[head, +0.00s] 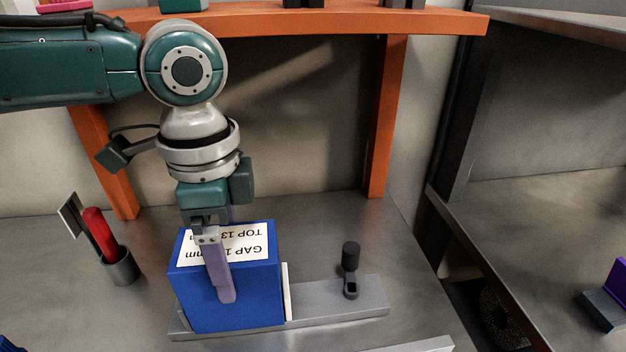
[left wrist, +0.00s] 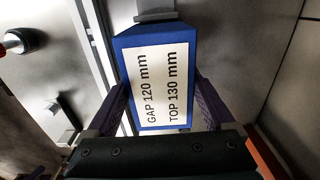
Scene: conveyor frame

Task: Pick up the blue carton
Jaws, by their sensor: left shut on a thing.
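The blue carton (head: 228,296) stands upright on a grey metal base plate (head: 335,306) on the table. A white label with printed text covers its top. My left gripper (head: 226,290) comes down from above and is shut on the carton, with one purple finger against its near face and the other mostly hidden behind it. In the left wrist view the carton (left wrist: 185,45) sits between both purple fingers. My right gripper is in neither view.
A dark-knobbed clamp (head: 350,268) stands on the plate right of the carton. A grey cup (head: 122,268) with a red-handled tool stands at left. An orange shelf frame (head: 300,22) spans behind. A second grey surface (head: 530,215) lies at right.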

